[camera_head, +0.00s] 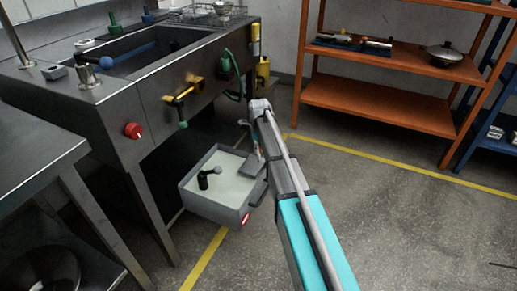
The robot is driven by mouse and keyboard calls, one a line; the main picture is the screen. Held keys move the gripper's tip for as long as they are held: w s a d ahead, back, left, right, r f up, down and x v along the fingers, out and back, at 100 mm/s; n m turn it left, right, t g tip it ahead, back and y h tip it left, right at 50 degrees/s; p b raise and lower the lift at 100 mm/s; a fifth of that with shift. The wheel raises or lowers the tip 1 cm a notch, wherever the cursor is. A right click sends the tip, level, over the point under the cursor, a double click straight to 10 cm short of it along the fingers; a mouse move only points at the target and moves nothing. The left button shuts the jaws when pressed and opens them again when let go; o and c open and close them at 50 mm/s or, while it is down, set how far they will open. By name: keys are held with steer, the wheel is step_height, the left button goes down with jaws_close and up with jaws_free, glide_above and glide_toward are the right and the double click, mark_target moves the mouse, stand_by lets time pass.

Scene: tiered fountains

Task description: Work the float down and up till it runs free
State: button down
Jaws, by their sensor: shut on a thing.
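A grey open tank (211,206) hangs low at the front right of the steel sink unit, with pale water in it. A black fitting (203,181) and a small grey ball (217,170) stand above the water. I cannot tell whether this ball is the float. A blue ball (106,62) on a rod also lies in the sink basin. My arm reaches up from the bottom, past the tank's right side.
The sink unit (125,105) carries a red knob (133,130) and a yellow valve (183,92). A steel table (30,150) stands at left. Orange shelves (385,97) and blue shelves (498,142) stand behind. The floor at right is clear, with yellow lines.

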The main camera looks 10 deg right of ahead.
mark_target(259, 161)
steer(key=shift+r+p, duration=0.35)
steer(key=shift+r, duration=0.3)
steer(key=shift+w, duration=0.1)
steer(key=shift+c, duration=2)
jaws_free()
steer(key=shift+f, duration=0.15)
step_height(259, 161, down, 5)
steer(key=b, duration=0.5)
steer(key=shift+f+b, duration=0.2)
steer(key=shift+b, duration=0.15)
step_height(259, 161, up, 15)
steer(key=p, duration=1.4)
steer(key=shift+f+p, duration=0.15)
steer(key=shift+p, duration=0.2)
steer(key=shift+r+p, duration=0.8)
steer(key=shift+r, duration=0.05)
